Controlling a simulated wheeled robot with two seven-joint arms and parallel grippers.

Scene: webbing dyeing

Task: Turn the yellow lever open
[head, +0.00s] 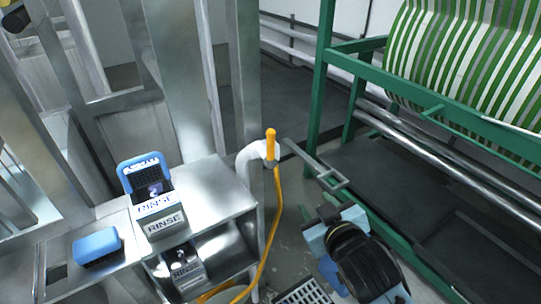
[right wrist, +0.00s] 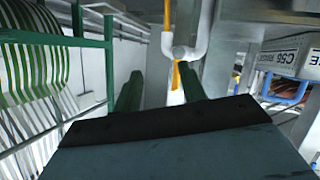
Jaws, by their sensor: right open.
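The yellow lever (head: 270,143) stands upright on top of a white bent pipe (head: 250,158) in the head view. In the right wrist view, which appears upside down, the lever (right wrist: 176,78) shows ahead of my gripper, between the lines of its two fingers. A yellow hose (head: 272,225) hangs below the lever. My left gripper is not in view.
A metal bench (head: 222,192) with blue-topped boxes marked RINSE (head: 160,212) stands left of the pipe. A green frame (head: 318,90) with a green-and-white striped roll (head: 470,60) stands to the right. A floor grate (head: 303,293) lies below.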

